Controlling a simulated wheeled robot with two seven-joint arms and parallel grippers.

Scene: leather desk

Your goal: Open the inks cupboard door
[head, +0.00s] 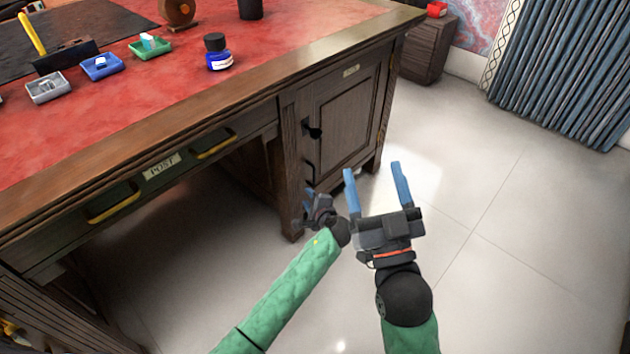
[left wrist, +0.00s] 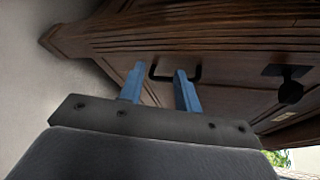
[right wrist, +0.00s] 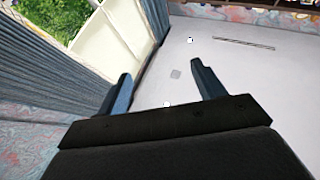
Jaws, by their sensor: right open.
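The cupboard door (head: 345,115) is a dark wooden panel at the right end of the desk front and looks closed. It carries a small label plate (head: 351,71), a black knob (head: 314,132) and, lower down, a thin black bar handle (head: 309,172). My left gripper (head: 308,196) is just below and in front of the handle. In the left wrist view its blue fingers are apart, with the handle (left wrist: 175,78) close beyond the tips and the knob (left wrist: 290,92) to the right. I cannot tell whether they touch it. My right gripper (head: 376,172) is open and empty, right of the left one.
The desk top (head: 120,150) holds an ink bottle (head: 218,52) and small trays. A drawer labelled POST (head: 161,167) is left of the cupboard. Clear pale floor (head: 510,240) lies to the right, with a small cabinet (head: 428,48) and curtain (head: 560,75) behind.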

